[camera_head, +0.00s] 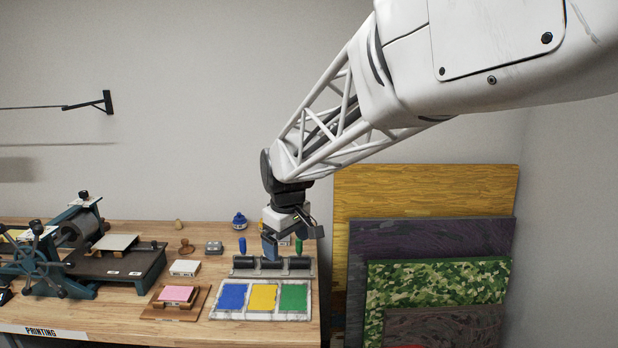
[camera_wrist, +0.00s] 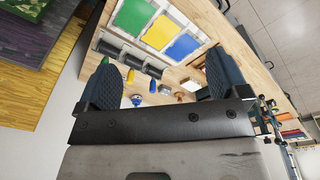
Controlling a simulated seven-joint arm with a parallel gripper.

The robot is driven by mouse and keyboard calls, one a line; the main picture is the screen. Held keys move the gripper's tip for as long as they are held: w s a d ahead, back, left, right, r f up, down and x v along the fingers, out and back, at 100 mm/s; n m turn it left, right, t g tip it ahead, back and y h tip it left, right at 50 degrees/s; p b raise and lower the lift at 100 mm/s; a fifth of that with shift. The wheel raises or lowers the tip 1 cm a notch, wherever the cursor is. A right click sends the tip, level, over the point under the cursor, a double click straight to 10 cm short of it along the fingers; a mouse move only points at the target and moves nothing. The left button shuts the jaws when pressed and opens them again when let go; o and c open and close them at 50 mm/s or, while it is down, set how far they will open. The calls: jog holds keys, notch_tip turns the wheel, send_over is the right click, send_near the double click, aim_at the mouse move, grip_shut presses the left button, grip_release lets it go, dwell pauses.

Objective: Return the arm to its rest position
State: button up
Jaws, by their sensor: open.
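My arm reaches in from the upper right in the head view. My gripper (camera_head: 284,246) hangs low over the right part of the wooden table (camera_head: 208,262), above the dark roller rack (camera_head: 272,268). In the wrist view my gripper (camera_wrist: 160,88) shows two blue ridged fingers set wide apart, with nothing held between them. Beyond the fingers the wrist view shows the rack (camera_wrist: 128,56) and the blue, yellow and green color tray (camera_wrist: 185,17).
A printing press (camera_head: 100,255) stands at the left of the table. A pink pad (camera_head: 176,294) sits on a wooden board. Small tools and a blue ink jar (camera_head: 239,220) stand at the back. Tall panels (camera_head: 430,200) lean against the wall at the right.

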jog(key=s+d+r+m, duration=0.2)
jog(key=s+d+m, duration=0.3)
jog(key=s+d, duration=1.05)
jog(key=s+d+f+m, duration=0.1)
jog(key=s+d+m, duration=0.1)
jog(key=s+d, duration=0.2)
jog(key=s+d+f+m+t, duration=0.1)
jog(key=s+d, duration=0.3)
jog(key=s, duration=0.7)
jog(key=shift+s+f+m, duration=0.15)
jog(key=shift+f+m, duration=0.65)
jog(key=shift+m, duration=0.1)
